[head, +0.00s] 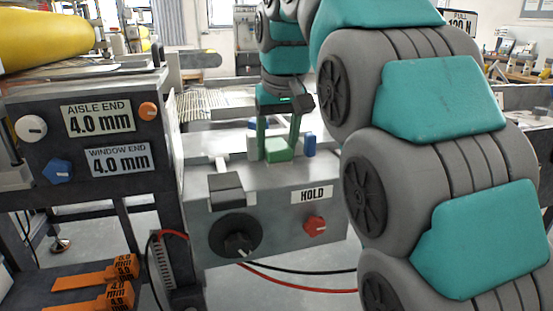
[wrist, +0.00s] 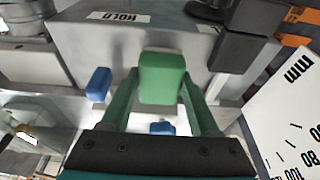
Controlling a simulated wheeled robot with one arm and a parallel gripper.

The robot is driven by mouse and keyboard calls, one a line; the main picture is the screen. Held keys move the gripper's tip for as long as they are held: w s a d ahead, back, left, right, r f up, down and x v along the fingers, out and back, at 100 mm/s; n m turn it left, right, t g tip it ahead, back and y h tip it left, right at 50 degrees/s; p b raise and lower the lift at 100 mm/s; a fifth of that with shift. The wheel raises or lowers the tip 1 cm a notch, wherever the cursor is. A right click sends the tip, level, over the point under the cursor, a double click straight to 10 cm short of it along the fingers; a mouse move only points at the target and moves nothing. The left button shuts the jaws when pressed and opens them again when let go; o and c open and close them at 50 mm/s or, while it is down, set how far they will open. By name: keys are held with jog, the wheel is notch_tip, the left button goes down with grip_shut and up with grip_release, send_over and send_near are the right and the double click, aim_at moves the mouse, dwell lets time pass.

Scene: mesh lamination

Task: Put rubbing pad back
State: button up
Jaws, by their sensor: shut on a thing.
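The rubbing pad looks like a green block (head: 277,151), low over the top of the grey control box (head: 270,205), near its front edge in the head view. My gripper (head: 278,143) reaches down from above, its two green fingers shut on the pad's sides. In the wrist view the pad (wrist: 162,76) sits between the fingertips, with the box behind it. I cannot tell whether the pad touches the box top.
The box front carries a black knob (head: 237,236), a red knob (head: 315,225) and a HOLD label (head: 312,195). A dark bracket (head: 226,188) juts out at its front left. A panel with 4.0 mm labels (head: 97,118) stands left. Orange gauge blocks (head: 120,294) lie below it.

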aim_at(278, 147)
jog(key=shift+s+x, duration=0.15)
jog(key=shift+x, duration=0.7)
jog(key=shift+s+x, duration=0.2)
jog(key=shift+x, duration=0.65)
jog(key=shift+d+f, duration=0.1)
jog(key=shift+f, duration=0.15)
jog(key=o, duration=1.3)
jog(key=shift+p+v, duration=0.55)
jog(key=shift+v, duration=3.35)
jog(key=s+d+f+m+g, duration=0.1)
jog(key=s+d+f, duration=0.3)
jog(key=s+f, duration=0.6)
jog(key=s+d+f+m+g, duration=0.1)
jog(key=s+d+f, duration=0.4)
jog(key=s+f, duration=0.5)
jog(key=s+d+f+m+g, duration=0.1)
jog(key=s+d+f, duration=0.4)
jog(key=s+f, duration=0.5)
jog(key=shift+s+d+f+g+h, duration=0.15)
jog(key=shift+f+g+h, duration=0.1)
jog(key=shift+g, duration=0.2)
jog(key=shift+s+d+f+g+h, duration=0.15)
jog(key=shift+f+g, duration=0.1)
jog(key=shift+g, duration=0.2)
